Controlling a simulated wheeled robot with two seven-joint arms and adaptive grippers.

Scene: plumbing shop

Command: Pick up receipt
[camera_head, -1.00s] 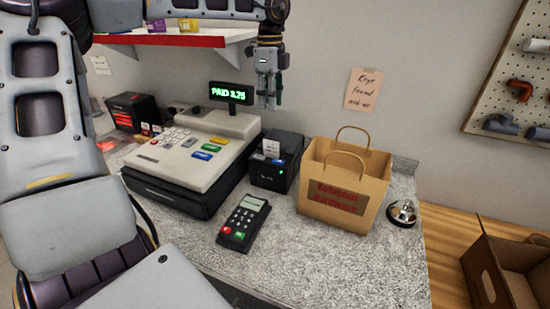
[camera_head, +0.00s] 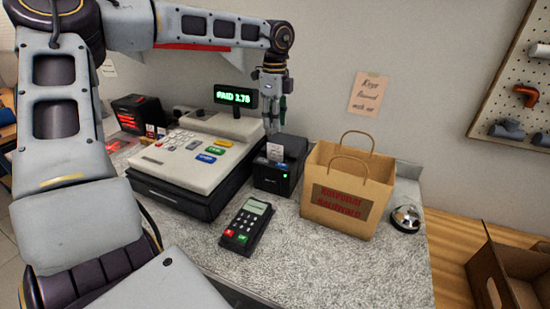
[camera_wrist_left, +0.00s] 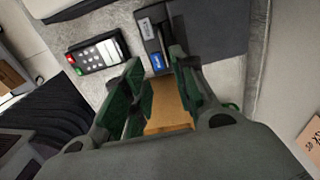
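The receipt (camera_head: 275,152) is a small white slip standing up from the front top of the black receipt printer (camera_head: 271,179). The printer stands on the speckled counter between the cash register and the paper bag. My left gripper (camera_head: 273,130) hangs fingers-down just above the receipt and printer. In the left wrist view its green-padded fingers (camera_wrist_left: 160,92) are apart with nothing held between them. The dark printer (camera_wrist_left: 215,28) lies beyond the fingertips there. Whether a fingertip touches the receipt cannot be told. My right gripper is not in view.
The cash register (camera_head: 190,165) stands left of the printer, its green display (camera_head: 235,96) behind. A card terminal (camera_head: 246,224) lies in front. A brown paper bag (camera_head: 348,195) stands close on the right, with a bell (camera_head: 405,218) beyond.

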